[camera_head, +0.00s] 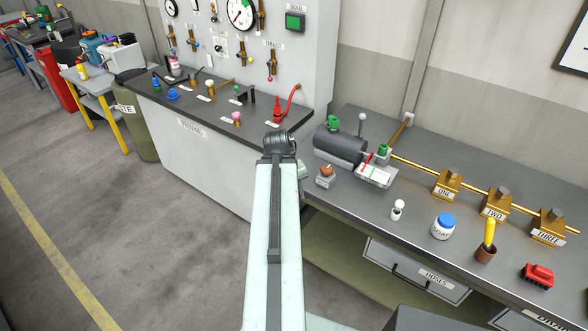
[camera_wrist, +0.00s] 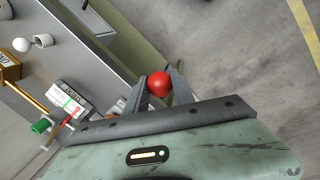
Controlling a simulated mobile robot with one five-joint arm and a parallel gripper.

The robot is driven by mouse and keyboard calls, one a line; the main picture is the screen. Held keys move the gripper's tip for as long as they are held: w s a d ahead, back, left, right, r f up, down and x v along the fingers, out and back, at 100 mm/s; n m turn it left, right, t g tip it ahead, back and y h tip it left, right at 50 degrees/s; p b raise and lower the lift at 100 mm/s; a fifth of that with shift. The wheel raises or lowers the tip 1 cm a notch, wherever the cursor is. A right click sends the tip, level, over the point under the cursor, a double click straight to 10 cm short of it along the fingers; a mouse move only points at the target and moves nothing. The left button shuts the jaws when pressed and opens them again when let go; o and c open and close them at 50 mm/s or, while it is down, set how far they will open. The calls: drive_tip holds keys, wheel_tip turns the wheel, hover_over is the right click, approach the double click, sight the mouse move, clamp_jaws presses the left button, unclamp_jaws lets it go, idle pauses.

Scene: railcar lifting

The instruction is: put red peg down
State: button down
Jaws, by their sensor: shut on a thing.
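The red peg shows in the wrist view as a round red head (camera_wrist: 159,84); the rest of it is hidden. My gripper (camera_wrist: 156,79) is shut on it, with one dark finger on each side. In the wrist view the peg shows near the bench's front edge, with green shelf and grey floor behind it. Its height above them is hard to tell. In the head view my pale arm reaches up to the gap between the two benches, and its end hides the gripper and the peg.
The right bench (camera_head: 345,197) holds a grey cylinder (camera_head: 340,147), a gauge box (camera_head: 376,174), a small brown-knobbed block (camera_head: 325,177), a white peg (camera_head: 397,210), a blue-lidded jar (camera_head: 443,226) and brass blocks. The left bench (camera_head: 155,92) carries several coloured knobs and a red lever (camera_head: 280,108).

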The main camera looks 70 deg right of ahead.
drive_tip(key=d+f+b, duration=0.3)
drive_tip(key=d, duration=1.1)
drive_tip(key=shift+m, duration=0.4)
drive_tip(key=w+d+f+b, duration=0.1)
drive_tip(key=w+d, duration=0.2)
drive_tip(key=d, duration=0.1)
drive_tip(key=w+d+f+b, duration=0.2)
drive_tip(key=w+d, duration=0.1)
drive_tip(key=d, duration=0.2)
drive_tip(key=w+d+f+b, duration=0.2)
drive_tip(key=w+d, duration=0.2)
drive_tip(key=shift+d, duration=0.3)
drive_tip(key=shift+r+p, duration=0.3)
drive_tip(key=shift+f, duration=0.15)
drive_tip(key=c, duration=1.1)
unclamp_jaws()
